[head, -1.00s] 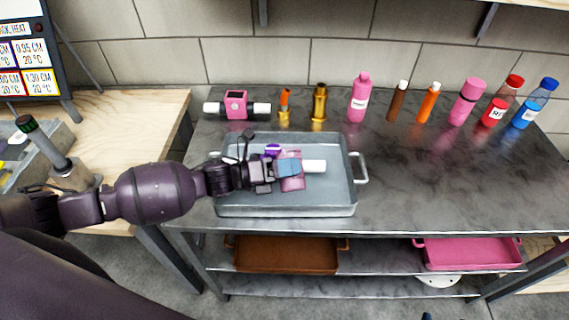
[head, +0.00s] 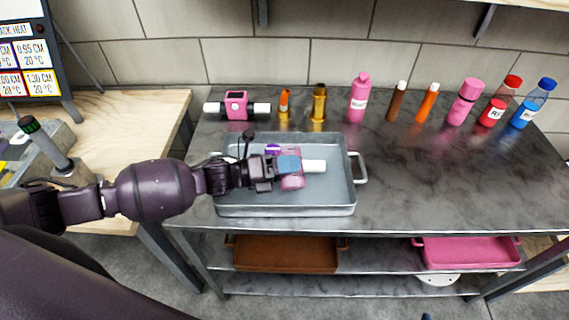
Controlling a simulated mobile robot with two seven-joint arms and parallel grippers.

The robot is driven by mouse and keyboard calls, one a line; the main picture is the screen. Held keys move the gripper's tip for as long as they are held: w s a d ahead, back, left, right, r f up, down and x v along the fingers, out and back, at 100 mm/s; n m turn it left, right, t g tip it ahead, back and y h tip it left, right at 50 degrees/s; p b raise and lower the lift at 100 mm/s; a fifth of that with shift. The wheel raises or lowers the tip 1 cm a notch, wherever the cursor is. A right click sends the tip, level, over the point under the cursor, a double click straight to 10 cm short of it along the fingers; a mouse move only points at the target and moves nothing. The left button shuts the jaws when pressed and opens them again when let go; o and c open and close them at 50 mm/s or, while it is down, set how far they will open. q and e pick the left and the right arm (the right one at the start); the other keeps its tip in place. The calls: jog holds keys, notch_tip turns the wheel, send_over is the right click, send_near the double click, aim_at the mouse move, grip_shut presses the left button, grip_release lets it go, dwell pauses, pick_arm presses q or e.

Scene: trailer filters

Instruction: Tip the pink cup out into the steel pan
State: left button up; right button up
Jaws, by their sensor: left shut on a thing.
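The steel pan (head: 340,203) sits on the dark counter at its left part, with a handle at its right side. The pink cup (head: 292,182) is see-through and is held above the pan, partly hidden by my left gripper (head: 288,166). My left gripper is shut on the cup. The cup's exact tilt is hard to tell. A white cylinder (head: 314,166) shows just right of the cup, and a small purple thing (head: 272,149) shows behind the gripper; whether they lie in the pan is unclear. My right gripper is not in view.
A pink and white device (head: 236,105) and several bottles, among them a pink bottle (head: 360,98), line the back of the counter. The counter (head: 430,180) right of the pan is clear. A brown tray (head: 285,254) and a pink tray (head: 468,252) sit on the shelf below.

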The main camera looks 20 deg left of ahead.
aim_at(288, 153)
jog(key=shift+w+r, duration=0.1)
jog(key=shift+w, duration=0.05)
pick_arm(q)
jog(key=shift+r, duration=0.15)
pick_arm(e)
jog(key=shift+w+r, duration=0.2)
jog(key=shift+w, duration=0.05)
pick_arm(q)
jog(key=shift+r+n, duration=0.15)
jog(key=shift+n, duration=0.35)
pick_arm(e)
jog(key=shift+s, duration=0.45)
pick_arm(q)
jog(key=shift+p, duration=0.3)
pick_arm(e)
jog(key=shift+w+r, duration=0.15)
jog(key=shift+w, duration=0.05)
pick_arm(q)
jog(key=shift+w+r+n, duration=0.1)
jog(key=shift+r+n, duration=0.05)
jog(key=shift+n, duration=0.25)
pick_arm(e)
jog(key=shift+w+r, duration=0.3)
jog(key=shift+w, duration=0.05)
pick_arm(q)
jog(key=shift+w+a+r+n+p, duration=0.2)
jog(key=shift+r+n+p, duration=0.1)
jog(key=shift+r+p, duration=0.15)
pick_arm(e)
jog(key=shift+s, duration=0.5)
